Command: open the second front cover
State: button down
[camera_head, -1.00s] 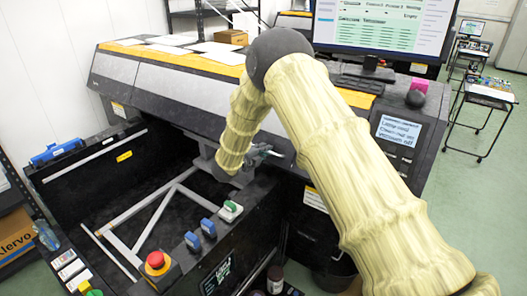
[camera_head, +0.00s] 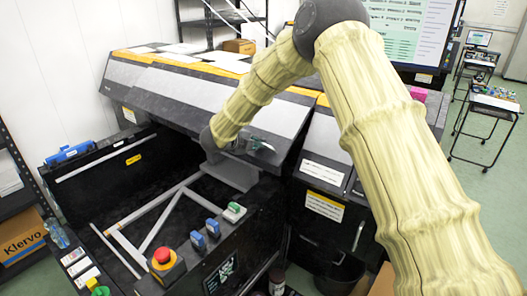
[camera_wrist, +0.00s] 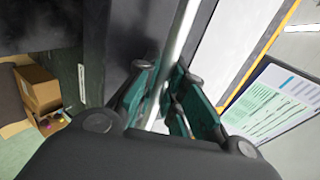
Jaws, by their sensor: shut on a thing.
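The long front cover (camera_head: 205,100) of the large dark machine has pale grey panels and a yellow stripe along its top. My gripper (camera_head: 257,147) is at the lower right part of this cover, partly hidden by my arm. In the wrist view my gripper (camera_wrist: 167,98) has its green-lined fingers closed around a pale metal bar (camera_wrist: 183,38), which runs up between them. I cannot tell from the frames which cover counts as the second.
The open bed with a pale frame (camera_head: 165,210) lies below the cover. A red emergency button (camera_head: 162,257) and blue switches (camera_head: 205,235) sit on the front ledge. A monitor (camera_head: 415,40) stands behind my arm.

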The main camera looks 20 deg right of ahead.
notch_tip(320, 180, up, 18)
jog(key=s+a, duration=0.1)
jog(key=shift+s+a+p, duration=0.15)
jog(key=shift+a+p, duration=0.2)
jog(key=shift+a, duration=0.05)
jog(key=shift+r, duration=0.1)
jog(key=c, duration=1.5)
grip_release()
jog(key=v, duration=1.2)
